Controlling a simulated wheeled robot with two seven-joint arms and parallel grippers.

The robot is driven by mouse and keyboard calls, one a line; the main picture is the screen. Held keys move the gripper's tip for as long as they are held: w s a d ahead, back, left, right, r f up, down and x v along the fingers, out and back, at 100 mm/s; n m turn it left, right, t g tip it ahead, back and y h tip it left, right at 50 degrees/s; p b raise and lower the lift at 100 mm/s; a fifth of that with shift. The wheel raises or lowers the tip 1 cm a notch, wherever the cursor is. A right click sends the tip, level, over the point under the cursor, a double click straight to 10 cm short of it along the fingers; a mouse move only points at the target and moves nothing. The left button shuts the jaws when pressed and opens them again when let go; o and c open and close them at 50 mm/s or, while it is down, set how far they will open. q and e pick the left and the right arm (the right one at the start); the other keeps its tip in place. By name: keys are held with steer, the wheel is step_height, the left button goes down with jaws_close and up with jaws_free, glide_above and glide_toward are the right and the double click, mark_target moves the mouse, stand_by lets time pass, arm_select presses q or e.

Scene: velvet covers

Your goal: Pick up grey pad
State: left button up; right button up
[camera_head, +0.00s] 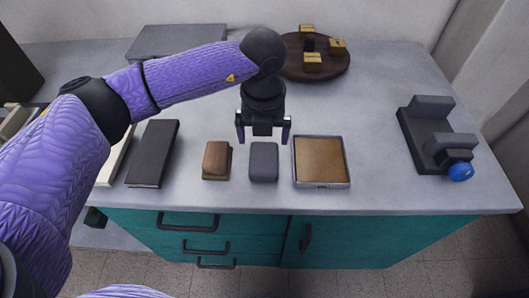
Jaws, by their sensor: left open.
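The grey pad (264,163) is a small dark grey block with rounded corners. It lies on the light grey worktop (385,190), between a brown block and a square tray. My left gripper (263,137) points down above the far end of the pad. Its two fingers are apart with nothing between them. The fingertips look a little behind the pad, and I cannot tell their exact height over it. My left arm, in a purple cover, reaches in from the left. My right gripper does not show.
The brown block (216,159) stands close left of the pad, and the brown-filled tray (320,161) close right. A dark flat box (153,153) lies farther left. A round wooden board (328,71) is behind. A dark vise-like device with a blue knob (460,171) stands right.

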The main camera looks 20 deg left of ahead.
mark_target(264, 157)
arm_select(q)
step_height(264, 157, down, 7)
steer(key=b, duration=0.2)
steer(key=shift+b, duration=0.35)
steer(key=shift+f, duration=0.4)
steer(key=shift+r, duration=0.2)
steer(key=c, duration=0.9)
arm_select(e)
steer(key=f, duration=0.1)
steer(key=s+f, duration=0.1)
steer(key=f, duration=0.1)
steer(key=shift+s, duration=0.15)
arm_select(q)
step_height(264, 157, up, 9)
steer(key=p, duration=0.3)
steer(key=shift+w+d+r+p, duration=0.1)
steer(key=shift+p, duration=0.2)
steer(key=shift+r, duration=0.45)
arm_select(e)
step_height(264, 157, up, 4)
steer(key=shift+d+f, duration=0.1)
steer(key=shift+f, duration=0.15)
